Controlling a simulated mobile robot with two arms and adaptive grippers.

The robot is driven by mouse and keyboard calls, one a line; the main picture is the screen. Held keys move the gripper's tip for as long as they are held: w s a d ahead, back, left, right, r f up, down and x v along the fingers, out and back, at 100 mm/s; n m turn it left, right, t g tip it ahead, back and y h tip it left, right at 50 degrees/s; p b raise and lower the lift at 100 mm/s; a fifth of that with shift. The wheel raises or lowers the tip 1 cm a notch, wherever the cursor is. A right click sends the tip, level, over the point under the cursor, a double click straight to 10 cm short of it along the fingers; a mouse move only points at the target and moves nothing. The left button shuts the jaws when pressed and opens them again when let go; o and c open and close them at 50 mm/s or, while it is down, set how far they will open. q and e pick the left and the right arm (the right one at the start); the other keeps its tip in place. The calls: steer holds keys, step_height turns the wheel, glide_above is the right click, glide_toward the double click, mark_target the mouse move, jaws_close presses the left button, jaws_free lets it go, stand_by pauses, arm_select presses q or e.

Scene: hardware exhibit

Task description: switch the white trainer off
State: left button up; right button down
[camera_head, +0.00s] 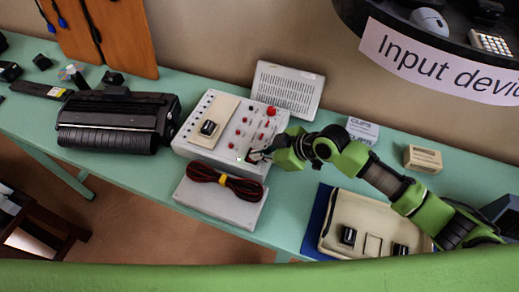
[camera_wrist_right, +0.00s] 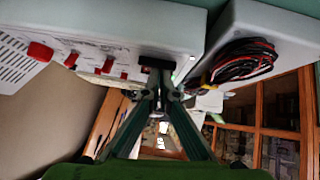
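The white trainer (camera_head: 196,133) is a box with red knobs and a dark dial on a beige plate, on the green table. My right gripper (camera_head: 257,156) is at the trainer's lower right corner. In the right wrist view the trainer's panel (camera_wrist_right: 120,20) spans the top, with red knobs at left and a black switch (camera_wrist_right: 157,63). There the gripper's fingertips (camera_wrist_right: 161,92) are close together, just below the switch, with nothing seen between them. I cannot tell whether they touch the switch. My left gripper is not in view.
A grey box (camera_head: 215,203) with a coiled red and black cable (camera_head: 225,180) lies in front of the trainer. A black machine (camera_head: 113,125) stands left, a vented white panel (camera_head: 286,90) behind. A beige device (camera_head: 340,243) and a small box (camera_head: 423,159) are at right.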

steer(key=shift+a+r+p, duration=0.1)
steer(key=shift+r+p, duration=0.5)
steer(key=r+p, duration=0.3)
steer(key=shift+s+r, duration=0.25)
steer(key=shift+r, duration=0.05)
steer(key=shift+s+d+r+b, duration=0.15)
steer(key=shift+s+d+b, duration=0.15)
steer(key=shift+d, duration=0.15)
steer(key=shift+s+d+r+b, duration=0.15)
steer(key=shift+d+b, duration=0.15)
steer(key=shift+d, duration=0.1)
steer(key=b+v, duration=0.1)
steer(key=v, duration=0.6)
steer(key=shift+r+b, duration=0.3)
steer(key=shift+b, duration=0.05)
steer(key=shift+s+d, duration=0.1)
